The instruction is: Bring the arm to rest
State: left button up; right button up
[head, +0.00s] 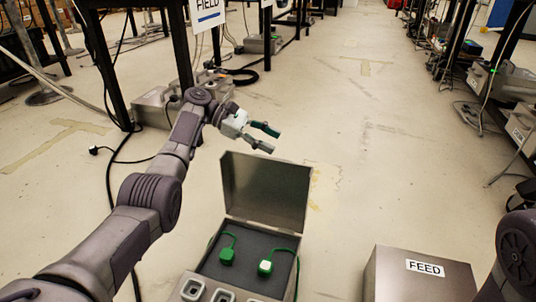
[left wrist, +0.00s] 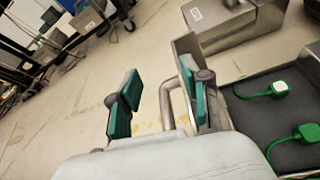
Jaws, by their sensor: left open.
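My left arm reaches in from the left of the head view. Its left gripper (head: 266,138) is open and empty, in the air above and behind the raised lid of a metal case (head: 268,190). My right gripper is out of view; only part of my right arm shows at the right edge.
A metal box labelled FEED (head: 425,266) stands right of the case. Several square sockets (head: 222,296) line the case's front. A FIELD sign (head: 207,12) hangs at the top. Benches and equipment line both sides; the middle floor (head: 350,110) is clear.

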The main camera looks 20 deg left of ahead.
pick_arm(q)
notch_tip(320, 180, up, 2)
jog(key=shift+r, duration=0.1)
dwell(0.4)
